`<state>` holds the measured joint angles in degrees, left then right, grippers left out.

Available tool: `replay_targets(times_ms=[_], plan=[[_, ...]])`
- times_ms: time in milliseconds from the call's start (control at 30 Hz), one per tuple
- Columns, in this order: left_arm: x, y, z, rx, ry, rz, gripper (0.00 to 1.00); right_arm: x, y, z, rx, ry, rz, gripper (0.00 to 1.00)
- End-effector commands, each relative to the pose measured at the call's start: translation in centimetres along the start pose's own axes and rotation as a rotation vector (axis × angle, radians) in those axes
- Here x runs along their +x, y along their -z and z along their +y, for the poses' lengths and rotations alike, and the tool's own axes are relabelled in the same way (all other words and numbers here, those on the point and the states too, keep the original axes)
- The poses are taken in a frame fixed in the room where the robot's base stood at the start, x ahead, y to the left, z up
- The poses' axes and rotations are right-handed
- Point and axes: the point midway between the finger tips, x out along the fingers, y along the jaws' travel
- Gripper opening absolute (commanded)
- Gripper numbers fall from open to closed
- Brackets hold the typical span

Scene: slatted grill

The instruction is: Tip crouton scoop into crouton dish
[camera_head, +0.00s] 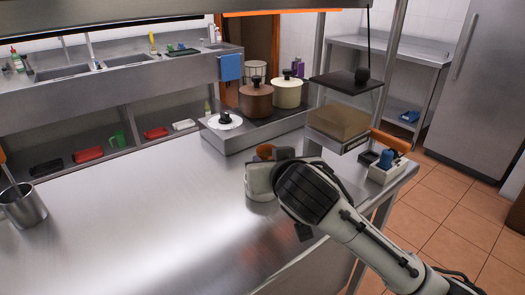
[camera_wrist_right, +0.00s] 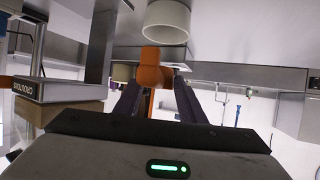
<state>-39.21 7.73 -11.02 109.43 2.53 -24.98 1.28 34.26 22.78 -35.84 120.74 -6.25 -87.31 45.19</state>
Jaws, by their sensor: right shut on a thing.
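My right gripper (camera_head: 276,153) is over the steel counter, its arm reaching in from the lower right. In the right wrist view, the gripper (camera_wrist_right: 158,85) is shut on an orange piece, which I take to be the crouton scoop (camera_wrist_right: 150,68). Its orange also shows just beyond the fingers in the head view (camera_head: 266,151). A pale round dish (camera_head: 260,188) stands on the counter just below the gripper, partly hidden by it. It shows near the top of the inverted wrist view (camera_wrist_right: 168,22). The scoop's contents cannot be seen. My left gripper is not in view.
A brown-filled bin (camera_head: 340,120) stands right of the gripper. A CROUTONS label (camera_wrist_right: 30,90) shows in the wrist view. A small white caddy (camera_head: 384,170) is at the right edge. Pots (camera_head: 256,102) stand behind. A metal pot (camera_head: 24,208) is far left; the middle counter is clear.

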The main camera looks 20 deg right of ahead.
Motion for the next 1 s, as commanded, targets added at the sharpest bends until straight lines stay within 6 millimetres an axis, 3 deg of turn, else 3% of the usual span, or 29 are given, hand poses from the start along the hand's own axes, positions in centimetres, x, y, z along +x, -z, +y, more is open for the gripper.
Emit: replay_targets(times_ms=[100, 300, 733, 1000], plan=[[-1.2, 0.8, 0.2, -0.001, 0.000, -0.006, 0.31, 2.6, 0.2, -1.5, 0.016, -0.031, -0.018, 0.15], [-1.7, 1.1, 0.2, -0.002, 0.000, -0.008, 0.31, 4.7, -0.4, -2.9, 0.028, -0.048, -0.028, 0.15], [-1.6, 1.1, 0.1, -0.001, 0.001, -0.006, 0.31, 4.8, -0.7, -2.9, 0.026, -0.040, -0.032, 0.15], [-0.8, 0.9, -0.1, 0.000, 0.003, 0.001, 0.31, 5.3, -2.2, -2.8, 0.089, 0.000, -0.047, 0.15]])
